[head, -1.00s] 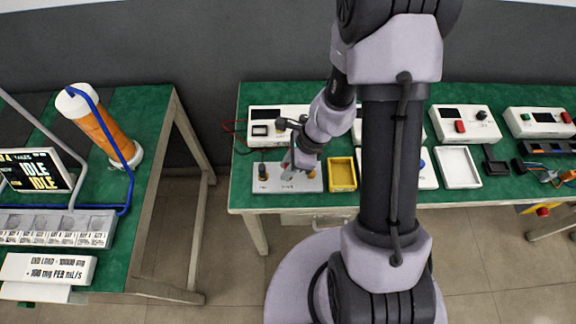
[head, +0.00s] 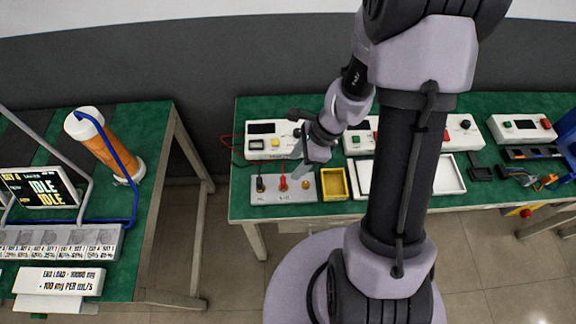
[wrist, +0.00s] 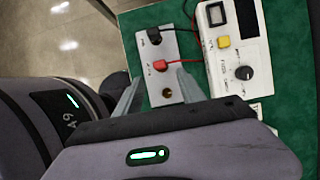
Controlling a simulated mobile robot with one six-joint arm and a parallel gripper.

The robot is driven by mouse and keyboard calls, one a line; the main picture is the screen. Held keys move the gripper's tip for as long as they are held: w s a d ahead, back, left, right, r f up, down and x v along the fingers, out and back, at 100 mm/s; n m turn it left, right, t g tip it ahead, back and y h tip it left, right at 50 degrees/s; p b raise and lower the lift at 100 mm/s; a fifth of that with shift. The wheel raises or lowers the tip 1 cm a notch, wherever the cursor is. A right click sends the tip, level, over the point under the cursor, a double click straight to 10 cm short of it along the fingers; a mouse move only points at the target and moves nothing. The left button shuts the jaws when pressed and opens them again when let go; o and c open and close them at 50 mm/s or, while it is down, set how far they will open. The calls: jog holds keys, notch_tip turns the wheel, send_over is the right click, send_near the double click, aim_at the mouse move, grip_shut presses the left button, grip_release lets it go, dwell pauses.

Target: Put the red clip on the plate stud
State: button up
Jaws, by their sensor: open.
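The light grey plate (head: 278,197) lies on the green bench, and it also shows in the wrist view (wrist: 170,45). The red clip (head: 283,183) stands upright at the plate's middle position; in the wrist view (wrist: 160,65) its red lead runs to the meter. Any stud under it is hidden. The black clip (head: 261,185) stands at the plate's left end. A bare brass stud (head: 305,184) shows at the right end. My gripper (head: 299,174) is open and empty above the plate, apart from the red clip; its fingers (wrist: 159,78) straddle the clip's line in the wrist view.
The white meter (head: 270,141) with a dial stands behind the plate. A yellow tray (head: 334,197) sits just right of the plate, and a white tray (head: 450,190) lies farther right. The floor gap between the benches is clear.

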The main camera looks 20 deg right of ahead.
jog(key=s+a+r+n+t+h, duration=0.1)
jog(key=a+r+n, duration=0.3)
jog(key=r, duration=0.5)
jog(key=s+a+r+n+t, duration=0.1)
jog(key=s+r+n, duration=0.1)
jog(key=r+n, duration=0.5)
jog(key=s+a+r+n+t+h, duration=0.1)
jog(key=s+a+r+n+t, duration=0.15)
jog(key=s+r+n, duration=0.55)
jog(key=f+m+b, duration=0.1)
jog(key=b, duration=0.1)
jog(key=f+b, duration=0.2)
jog(key=b, duration=0.1)
jog(key=shift+s+m+b, duration=0.3)
jog(key=shift+m+b, duration=0.05)
jog(key=shift+m, duration=0.05)
